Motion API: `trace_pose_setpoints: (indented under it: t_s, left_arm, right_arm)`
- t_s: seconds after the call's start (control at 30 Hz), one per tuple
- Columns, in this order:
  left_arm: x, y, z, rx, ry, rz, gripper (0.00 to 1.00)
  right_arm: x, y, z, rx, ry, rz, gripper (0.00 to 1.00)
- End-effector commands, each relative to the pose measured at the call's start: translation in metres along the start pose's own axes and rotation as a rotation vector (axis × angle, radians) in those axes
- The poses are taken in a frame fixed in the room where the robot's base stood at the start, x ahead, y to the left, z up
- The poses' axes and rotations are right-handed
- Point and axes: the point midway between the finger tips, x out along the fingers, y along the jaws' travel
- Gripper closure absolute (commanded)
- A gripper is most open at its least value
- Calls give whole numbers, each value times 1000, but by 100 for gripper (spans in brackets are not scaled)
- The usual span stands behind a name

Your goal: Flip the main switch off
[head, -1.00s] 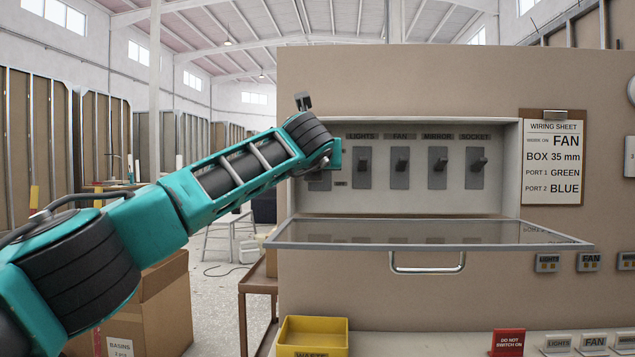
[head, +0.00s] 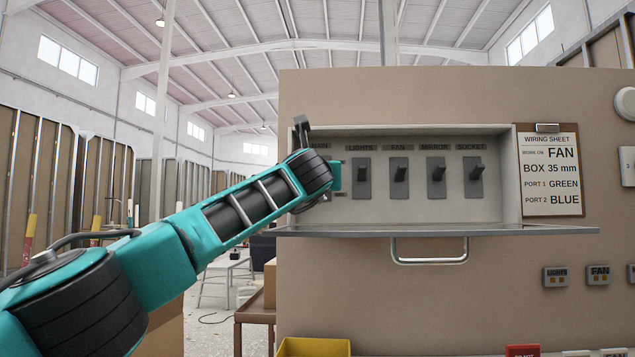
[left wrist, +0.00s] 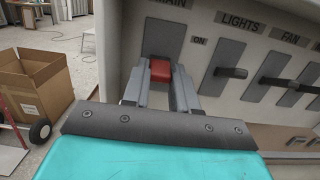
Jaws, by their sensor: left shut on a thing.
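The main switch shows in the left wrist view as a red lever (left wrist: 161,71) on a grey plate, under the MAIN label (left wrist: 172,3) and beside the ON mark (left wrist: 199,41). My left gripper (left wrist: 160,80) is shut on this red lever, with one finger on each side. In the head view my left wrist covers the lever and most of its plate, so I cannot tell whether it stands up or down. My right gripper is in neither view.
The lights (head: 364,178), fan (head: 397,176), mirror (head: 437,174) and socket (head: 475,177) switches stand in a row to the right. The box's glazed cover (head: 530,230) hangs open below, its handle (head: 430,259) underneath. A wiring sheet (head: 548,175) hangs at right.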

Motion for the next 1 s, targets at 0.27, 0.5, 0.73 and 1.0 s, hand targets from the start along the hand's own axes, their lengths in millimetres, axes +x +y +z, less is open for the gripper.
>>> trace_pose_setpoints:
  t_s: [0.27,0.5,0.73,1.0]
  left_arm:
    - [0,0,1,0,0,1,58]
    - [0,0,0,0,1,1,47]
    - [-3,0,-1,0,1,1,47]
    - [-29,1,-4,0,-1,-1,47]
  right_arm:
    - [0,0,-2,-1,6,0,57]
    - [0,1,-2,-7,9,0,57]
    - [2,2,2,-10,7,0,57]
    - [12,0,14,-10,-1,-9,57]
